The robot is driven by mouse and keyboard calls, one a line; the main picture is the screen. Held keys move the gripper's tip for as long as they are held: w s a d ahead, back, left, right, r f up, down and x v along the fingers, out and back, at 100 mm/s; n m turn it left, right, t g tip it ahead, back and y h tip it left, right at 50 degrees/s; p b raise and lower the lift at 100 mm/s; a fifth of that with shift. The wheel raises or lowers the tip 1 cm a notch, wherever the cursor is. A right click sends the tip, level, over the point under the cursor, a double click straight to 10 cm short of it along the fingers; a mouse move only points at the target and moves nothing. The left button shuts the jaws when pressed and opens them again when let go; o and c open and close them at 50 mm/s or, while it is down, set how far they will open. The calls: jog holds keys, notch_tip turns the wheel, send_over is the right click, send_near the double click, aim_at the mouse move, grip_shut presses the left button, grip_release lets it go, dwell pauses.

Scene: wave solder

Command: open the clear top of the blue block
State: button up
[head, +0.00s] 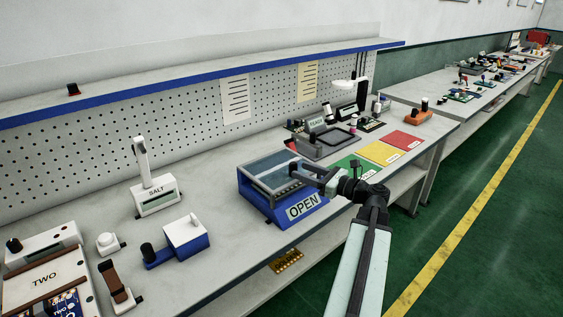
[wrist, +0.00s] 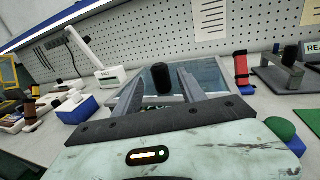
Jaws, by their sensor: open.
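The blue block (head: 270,197) with an "OPEN" label stands on the bench, its clear top (head: 277,169) lying flat over it. The clear top also shows in the wrist view (wrist: 206,80), behind the fingers. A dark upright knob (wrist: 162,80) shows between my two fingers in the wrist view, near the clear top. My gripper (head: 307,172) is open at the right side of the block, about level with its top. I cannot tell whether the fingers touch the knob. In the head view my gripper hides the knob.
A white SALT stand (head: 157,197) and a smaller blue box with a white top (head: 186,236) are to the left. Green, yellow (head: 378,153) and red mats lie to the right, near a grey tray (head: 322,146). A pegboard (head: 190,120) is behind.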

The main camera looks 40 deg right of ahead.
aim_at(286, 172)
jog(key=x, duration=0.7)
jog(key=shift+w, duration=0.35)
grip_shut()
dwell(1.1)
